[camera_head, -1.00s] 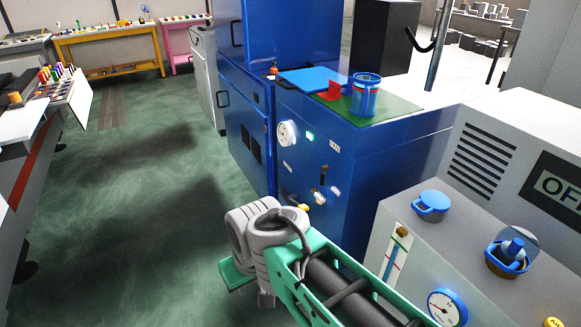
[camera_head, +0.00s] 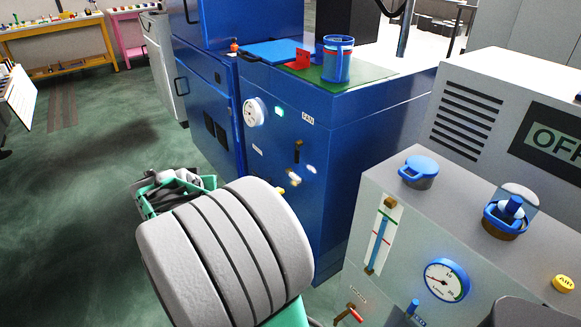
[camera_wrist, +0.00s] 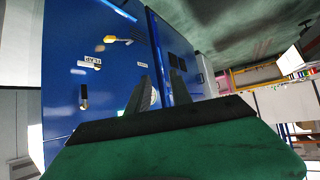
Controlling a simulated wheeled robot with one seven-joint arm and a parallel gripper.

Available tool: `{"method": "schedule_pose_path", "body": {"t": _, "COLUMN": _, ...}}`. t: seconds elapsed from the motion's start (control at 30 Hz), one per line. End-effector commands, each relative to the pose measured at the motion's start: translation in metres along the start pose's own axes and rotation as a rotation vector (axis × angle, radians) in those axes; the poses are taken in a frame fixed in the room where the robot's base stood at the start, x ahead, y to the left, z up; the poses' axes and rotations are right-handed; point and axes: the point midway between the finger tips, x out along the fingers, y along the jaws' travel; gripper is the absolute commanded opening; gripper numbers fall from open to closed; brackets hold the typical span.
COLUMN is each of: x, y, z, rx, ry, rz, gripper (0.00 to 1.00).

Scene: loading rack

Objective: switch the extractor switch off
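A blue cabinet (camera_head: 345,135) stands ahead. Its front carries a small dark upright switch (camera_head: 298,151) under a label that seems to read FAN (camera_head: 308,118). A green lamp (camera_head: 279,112) is lit beside a white dial (camera_head: 254,112). No label legibly names the extractor, so I cannot tell which switch it is. My gripper (camera_wrist: 160,76) is open and empty in the wrist view, its two dark fingers apart in front of the cabinet face. A dark switch (camera_wrist: 83,98) and a yellow-handled lever (camera_wrist: 118,40) lie to their left. In the head view my wrist covers part of the lower cabinet.
A blue container (camera_head: 338,62) sits on the cabinet's green top. Green floor (camera_head: 90,200) is clear at left.

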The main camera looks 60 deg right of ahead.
Motion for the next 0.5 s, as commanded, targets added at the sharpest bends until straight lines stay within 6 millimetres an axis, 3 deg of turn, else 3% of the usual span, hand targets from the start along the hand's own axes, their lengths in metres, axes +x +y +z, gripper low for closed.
{"method": "schedule_pose_path", "body": {"t": 0.03, "x": 0.061, "y": 0.053, "z": 0.005, "rx": 0.079, "ry": 0.110, "rz": 0.119, "gripper": 0.26}}
{"method": "schedule_pose_path", "body": {"t": 0.1, "x": 0.104, "y": 0.122, "z": -0.014, "rx": 0.151, "ry": 0.288, "rz": 0.252, "gripper": 0.26}}
{"method": "schedule_pose_path", "body": {"t": 0.2, "x": 0.134, "y": 0.203, "z": -0.027, "rx": 0.177, "ry": 0.492, "rz": 0.386, "gripper": 0.26}}
{"method": "schedule_pose_path", "body": {"t": 0.3, "x": 0.140, "y": 0.242, "z": -0.034, "rx": 0.168, "ry": 0.601, "rz": 0.445, "gripper": 0.26}}
{"method": "schedule_pose_path", "body": {"t": 0.5, "x": 0.150, "y": 0.264, "z": -0.052, "rx": 0.162, "ry": 0.636, "rz": 0.462, "gripper": 0.26}}
